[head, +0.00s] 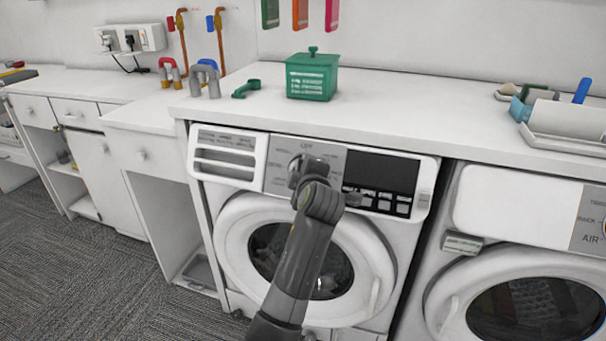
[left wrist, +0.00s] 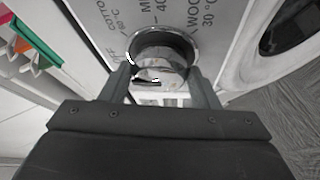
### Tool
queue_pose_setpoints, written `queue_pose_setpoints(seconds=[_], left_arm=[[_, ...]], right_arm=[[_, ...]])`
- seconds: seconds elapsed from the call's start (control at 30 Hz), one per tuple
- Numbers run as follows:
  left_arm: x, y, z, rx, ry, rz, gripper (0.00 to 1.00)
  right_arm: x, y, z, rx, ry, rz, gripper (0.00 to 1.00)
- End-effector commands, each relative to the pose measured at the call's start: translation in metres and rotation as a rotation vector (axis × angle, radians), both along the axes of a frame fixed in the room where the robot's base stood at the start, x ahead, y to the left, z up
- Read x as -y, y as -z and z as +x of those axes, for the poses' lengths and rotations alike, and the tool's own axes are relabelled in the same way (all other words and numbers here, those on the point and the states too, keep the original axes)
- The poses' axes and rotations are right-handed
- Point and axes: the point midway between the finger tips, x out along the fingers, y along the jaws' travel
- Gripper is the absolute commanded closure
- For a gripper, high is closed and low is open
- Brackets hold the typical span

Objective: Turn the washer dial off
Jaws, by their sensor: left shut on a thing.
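The washer (head: 232,222) is the white front-loading machine in the middle of the head view, under the worktop. Its dial (left wrist: 163,48) is a round knob with a shiny rim, on a grey panel (head: 279,153) printed with programme names. My left gripper (head: 308,172) is at the dial and hides most of it in the head view. In the left wrist view, my left gripper (left wrist: 160,82) has one finger on each side of the dial and is shut on it. The dial's pointer direction cannot be made out. My right gripper is in neither view.
A dark display with buttons (head: 380,180) lies right of the dial. A second machine (head: 515,215) stands to the right. The worktop (head: 400,110) above holds a green lidded basket (head: 312,82) and a green scoop (head: 245,88). Carpet floor (head: 90,275) is clear at left.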

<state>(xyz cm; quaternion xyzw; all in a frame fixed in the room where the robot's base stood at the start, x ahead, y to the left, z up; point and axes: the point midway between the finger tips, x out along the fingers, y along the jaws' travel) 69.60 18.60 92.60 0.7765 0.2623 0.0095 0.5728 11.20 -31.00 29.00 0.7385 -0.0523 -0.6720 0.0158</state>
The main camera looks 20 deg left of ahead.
Motion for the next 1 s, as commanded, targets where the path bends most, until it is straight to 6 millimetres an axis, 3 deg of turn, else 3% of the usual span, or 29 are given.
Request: queue_pose_setpoints(seconds=[0.57, 0.6, 0.77, 1.0], left_arm=[[0.0003, -0.0003, 0.0005, -0.001, -0.016, -0.035, 0.67], [0.0003, -0.0003, 0.0005, -0.001, -0.016, -0.035, 0.43], [0.0002, -0.0002, 0.0004, -0.001, -0.016, -0.035, 0.23], [0.0001, -0.0003, 0.0003, -0.001, -0.016, -0.033, 0.23]], right_arm=[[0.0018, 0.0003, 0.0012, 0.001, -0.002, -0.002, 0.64], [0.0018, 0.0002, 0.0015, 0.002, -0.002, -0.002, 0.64], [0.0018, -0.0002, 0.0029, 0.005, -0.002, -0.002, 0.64], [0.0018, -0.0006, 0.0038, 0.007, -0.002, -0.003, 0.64]])
